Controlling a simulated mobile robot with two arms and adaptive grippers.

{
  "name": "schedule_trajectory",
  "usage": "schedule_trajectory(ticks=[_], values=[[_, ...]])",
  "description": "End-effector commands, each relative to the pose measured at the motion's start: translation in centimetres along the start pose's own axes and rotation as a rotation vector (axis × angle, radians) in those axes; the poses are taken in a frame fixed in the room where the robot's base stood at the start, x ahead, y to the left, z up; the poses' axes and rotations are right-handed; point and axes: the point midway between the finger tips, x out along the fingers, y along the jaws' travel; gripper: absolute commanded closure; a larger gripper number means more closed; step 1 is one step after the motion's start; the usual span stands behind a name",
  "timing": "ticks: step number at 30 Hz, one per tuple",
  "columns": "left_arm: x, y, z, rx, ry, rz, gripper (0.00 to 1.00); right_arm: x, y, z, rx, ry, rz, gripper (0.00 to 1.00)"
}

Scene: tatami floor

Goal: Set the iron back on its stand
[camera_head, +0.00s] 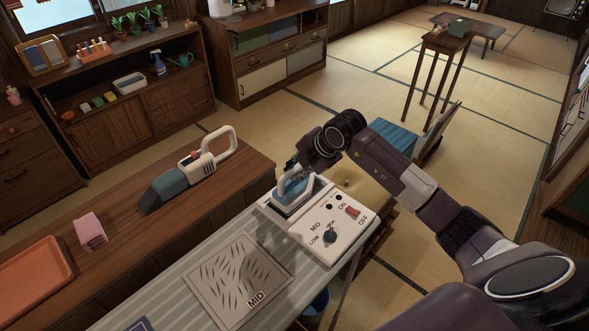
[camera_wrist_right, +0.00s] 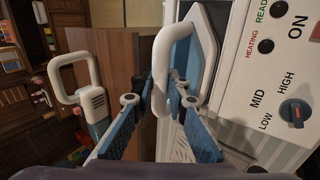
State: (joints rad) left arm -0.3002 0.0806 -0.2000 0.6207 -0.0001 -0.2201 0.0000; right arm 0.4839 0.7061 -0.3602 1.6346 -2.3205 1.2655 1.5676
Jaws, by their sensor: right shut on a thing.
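The iron (camera_head: 292,192), blue with a white handle, is at the left end of the white control unit, which appears to be its stand (camera_head: 338,212). I cannot tell whether it rests there or hovers just above. My right gripper (camera_head: 297,168) is shut on the iron's handle; in the right wrist view its blue fingers (camera_wrist_right: 163,84) close around the white handle of the iron (camera_wrist_right: 205,55). The stand (camera_wrist_right: 275,75) shows there with its HIGH, MID and LOW dial. The fingers and arm partly hide the iron. My left gripper is not in view.
A striped ironing surface (camera_head: 185,288) carries a slotted plate (camera_head: 238,280) marked MID. On the wooden counter (camera_head: 240,165) lie a handheld vacuum (camera_head: 195,168), a pink block (camera_head: 91,231) and an orange tray (camera_head: 35,274). A blue bin (camera_head: 316,306) stands below the board.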

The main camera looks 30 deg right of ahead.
Motion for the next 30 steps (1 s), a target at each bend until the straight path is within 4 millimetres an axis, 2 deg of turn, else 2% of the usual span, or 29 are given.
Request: schedule_trajectory(ticks=[8, 9, 13, 23, 26, 30], values=[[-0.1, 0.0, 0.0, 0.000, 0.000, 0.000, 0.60, 0.2, 0.1, 0.1, -0.002, -0.002, 0.010, 1.00], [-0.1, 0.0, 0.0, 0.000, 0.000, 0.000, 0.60, 0.4, -0.2, 0.0, -0.001, -0.001, 0.002, 0.83], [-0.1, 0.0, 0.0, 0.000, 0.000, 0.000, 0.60, 0.4, -0.2, 0.0, -0.001, -0.001, 0.002, 0.69], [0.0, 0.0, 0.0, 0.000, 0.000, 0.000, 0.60, 0.1, -0.2, 0.1, 0.000, -0.001, 0.002, 0.69], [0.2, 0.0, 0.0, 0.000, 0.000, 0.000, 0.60, -0.7, -0.2, 0.1, 0.000, -0.002, 0.003, 0.69], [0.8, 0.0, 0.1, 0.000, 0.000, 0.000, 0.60, -3.0, -0.3, 0.1, -0.003, -0.004, 0.004, 0.69]])
